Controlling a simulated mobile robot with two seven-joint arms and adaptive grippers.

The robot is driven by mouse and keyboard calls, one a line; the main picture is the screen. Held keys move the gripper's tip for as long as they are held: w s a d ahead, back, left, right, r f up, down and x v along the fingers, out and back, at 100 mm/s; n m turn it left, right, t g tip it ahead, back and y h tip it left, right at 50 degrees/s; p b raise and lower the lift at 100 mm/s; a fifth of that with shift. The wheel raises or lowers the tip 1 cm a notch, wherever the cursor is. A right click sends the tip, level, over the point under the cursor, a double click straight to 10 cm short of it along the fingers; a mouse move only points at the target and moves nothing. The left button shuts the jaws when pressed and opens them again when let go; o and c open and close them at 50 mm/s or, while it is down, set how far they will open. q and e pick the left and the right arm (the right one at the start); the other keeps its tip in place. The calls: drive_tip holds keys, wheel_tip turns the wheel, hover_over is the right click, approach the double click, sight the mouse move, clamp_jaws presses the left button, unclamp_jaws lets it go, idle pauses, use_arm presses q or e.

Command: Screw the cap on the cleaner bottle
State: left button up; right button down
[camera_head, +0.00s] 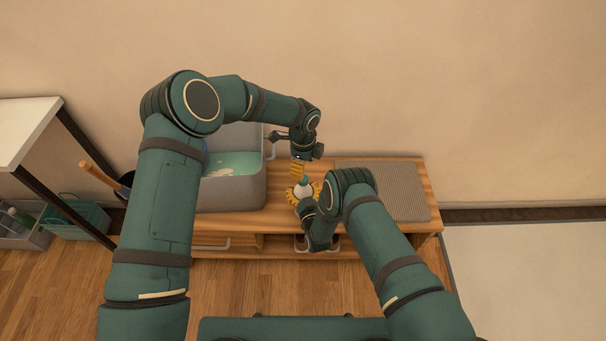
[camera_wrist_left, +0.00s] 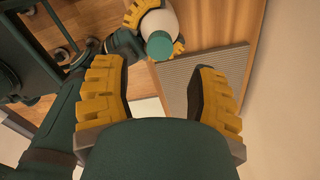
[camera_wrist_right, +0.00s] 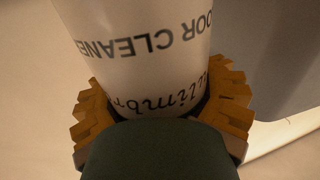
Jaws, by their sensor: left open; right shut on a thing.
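The white cleaner bottle (camera_head: 304,191) stands over the wooden bench, seen from above in the head view. Its printed label fills the right wrist view (camera_wrist_right: 140,60). A teal cap (camera_wrist_left: 159,45) sits on top of the bottle in the left wrist view; how tightly it is seated I cannot tell. My right gripper (camera_head: 303,196) is shut around the bottle's body, with yellow fingers on both sides. My left gripper (camera_wrist_left: 158,68) is open and empty, above the cap, with its fingers apart and not touching it.
A grey basin (camera_head: 232,196) with teal contents stands left of the bottle on the wooden bench (camera_head: 280,222). A grey ribbed mat (camera_head: 395,185) lies at the right. A white table (camera_head: 25,125) and a teal basket (camera_head: 75,220) are at the far left. The wall is close behind.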

use_arm(q)
drive_tip(key=shift+r, duration=2.8)
use_arm(e)
unclamp_jaws()
drive_tip(key=v, duration=1.2)
